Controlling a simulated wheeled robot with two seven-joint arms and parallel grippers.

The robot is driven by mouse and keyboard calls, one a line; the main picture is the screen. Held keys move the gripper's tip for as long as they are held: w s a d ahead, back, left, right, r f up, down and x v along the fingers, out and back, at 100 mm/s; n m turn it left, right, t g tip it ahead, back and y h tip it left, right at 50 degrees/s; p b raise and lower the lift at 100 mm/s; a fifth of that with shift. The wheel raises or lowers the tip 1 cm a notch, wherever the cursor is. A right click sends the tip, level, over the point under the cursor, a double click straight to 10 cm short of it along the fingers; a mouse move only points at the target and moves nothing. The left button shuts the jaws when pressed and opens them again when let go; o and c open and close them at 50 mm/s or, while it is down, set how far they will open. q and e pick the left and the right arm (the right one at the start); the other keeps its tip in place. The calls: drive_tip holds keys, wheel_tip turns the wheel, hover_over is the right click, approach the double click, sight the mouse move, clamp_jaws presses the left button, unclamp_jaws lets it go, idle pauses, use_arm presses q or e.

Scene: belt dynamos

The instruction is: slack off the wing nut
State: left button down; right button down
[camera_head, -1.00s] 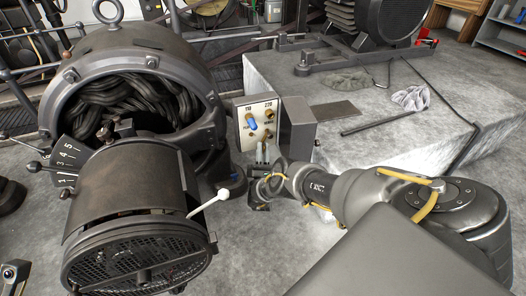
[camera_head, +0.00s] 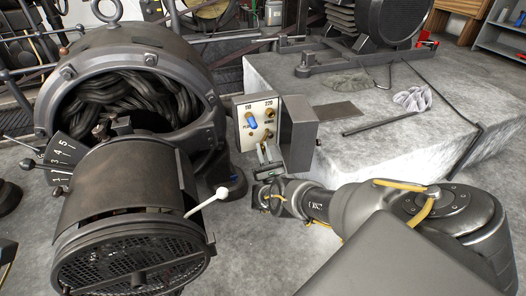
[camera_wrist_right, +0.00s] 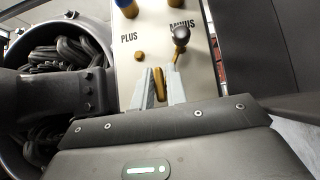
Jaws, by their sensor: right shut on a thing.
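The wing nut (camera_wrist_right: 158,84) is a small brass piece on the lower part of a pale terminal panel (camera_head: 257,115). In the right wrist view it stands upright between the two pale fingers of my right gripper (camera_wrist_right: 160,80). The fingers are shut on it and hide its sides. In the head view my right gripper (camera_head: 266,152) is at the panel's lower edge, and the nut itself is hard to make out. My left gripper cannot be made out.
A blue knob (camera_head: 251,122) sits above the nut. A dynamo (camera_head: 135,70) stands left of the panel, with a white-tipped lever (camera_head: 221,193). A concrete plinth (camera_head: 400,150) lies to the right.

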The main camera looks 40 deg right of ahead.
drive_tip(key=shift+f, duration=0.1)
drive_tip(key=c, duration=1.4)
unclamp_jaws()
drive_tip(key=v, duration=1)
drive_tip(key=shift+s+f, duration=0.25)
drive_tip(key=shift+f, duration=0.05)
